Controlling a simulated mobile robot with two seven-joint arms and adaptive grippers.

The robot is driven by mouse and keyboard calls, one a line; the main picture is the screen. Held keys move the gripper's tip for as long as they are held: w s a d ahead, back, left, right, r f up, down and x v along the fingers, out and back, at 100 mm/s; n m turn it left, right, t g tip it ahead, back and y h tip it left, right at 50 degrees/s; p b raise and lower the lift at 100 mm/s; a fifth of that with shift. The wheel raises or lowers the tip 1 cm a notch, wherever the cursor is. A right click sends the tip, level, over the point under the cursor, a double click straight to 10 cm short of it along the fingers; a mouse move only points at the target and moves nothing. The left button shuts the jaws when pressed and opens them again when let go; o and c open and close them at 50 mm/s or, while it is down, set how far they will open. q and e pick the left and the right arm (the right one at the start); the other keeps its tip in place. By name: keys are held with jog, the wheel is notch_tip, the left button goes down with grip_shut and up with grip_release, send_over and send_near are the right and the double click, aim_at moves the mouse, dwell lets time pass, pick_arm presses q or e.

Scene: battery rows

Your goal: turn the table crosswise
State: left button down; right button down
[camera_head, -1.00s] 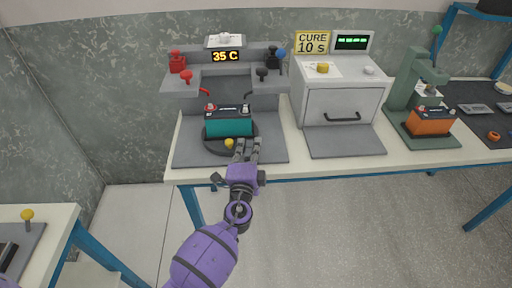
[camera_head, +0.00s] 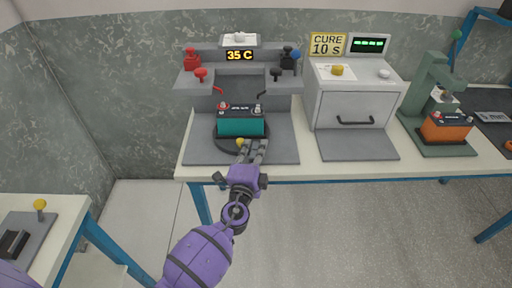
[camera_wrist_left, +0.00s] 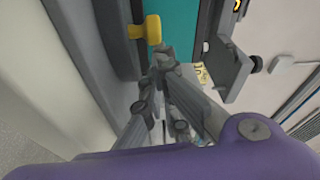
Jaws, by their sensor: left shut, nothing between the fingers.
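The turntable (camera_head: 220,141) is a dark round disc on a grey base plate at the charging stand. A teal battery (camera_head: 240,124) with a black top stands on it, its long side facing me. The turntable's yellow knob (camera_head: 240,142) is at its front edge. My left gripper (camera_head: 251,146) is just right of and in front of the knob, shut and empty. In the left wrist view the knob (camera_wrist_left: 148,29) is just beyond the fingertips (camera_wrist_left: 161,62); whether they touch it I cannot tell. My right gripper is not in view.
Red clamps (camera_head: 192,59) and black clamps (camera_head: 287,58) sit on the stand above the battery. A closed curing oven (camera_head: 354,105) stands right of it, then a green press (camera_head: 428,90) with an orange battery (camera_head: 444,126). Another table (camera_head: 72,212) is at lower left.

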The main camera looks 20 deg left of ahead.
aim_at(240, 143)
pick_arm(q)
jog(key=shift+s+a+m+h+b, duration=0.2)
jog(key=shift+a+m+h+b, duration=0.2)
jog(key=shift+h, duration=0.1)
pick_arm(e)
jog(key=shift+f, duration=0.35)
